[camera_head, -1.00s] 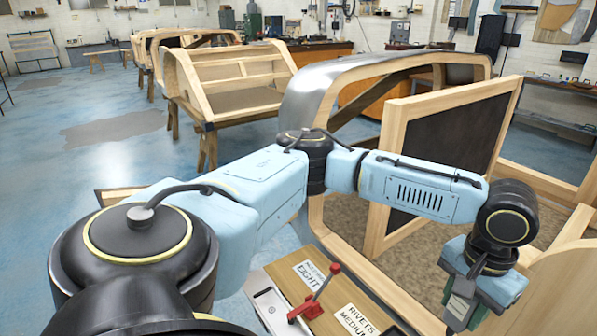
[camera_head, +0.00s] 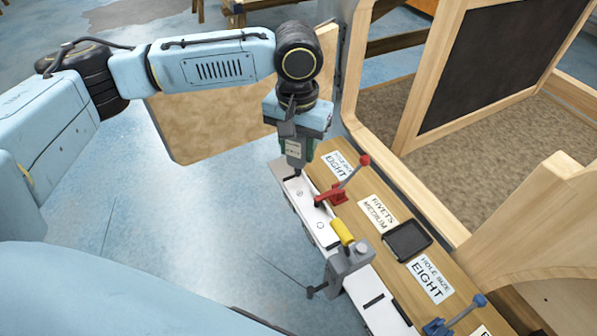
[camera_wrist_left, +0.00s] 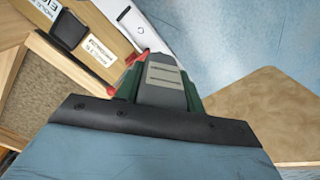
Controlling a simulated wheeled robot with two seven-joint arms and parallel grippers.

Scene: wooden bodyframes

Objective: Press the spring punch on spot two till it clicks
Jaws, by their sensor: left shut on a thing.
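My left gripper (camera_head: 297,163) points down at the far end of the white metal strip (camera_head: 291,184). It is shut on a slim thing, probably the spring punch, of which only a short dark tip shows below the fingers. The tip is at or just above the strip; I cannot tell whether it touches. Small round marks show on the strip, one close to the tip and another (camera_head: 320,225) nearer me; no spot numbers are readable. In the left wrist view the gripper body (camera_wrist_left: 163,85) hides the held thing. My right gripper is not in view.
A red toggle clamp (camera_head: 333,195) stands right beside the strip. A yellow cylinder (camera_head: 342,231) and a grey clamp block (camera_head: 349,262) sit nearer me. The wooden board (camera_head: 375,215) carries labels, a black tray (camera_head: 407,240) and a blue clamp (camera_head: 455,318). A wooden frame rises to the right.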

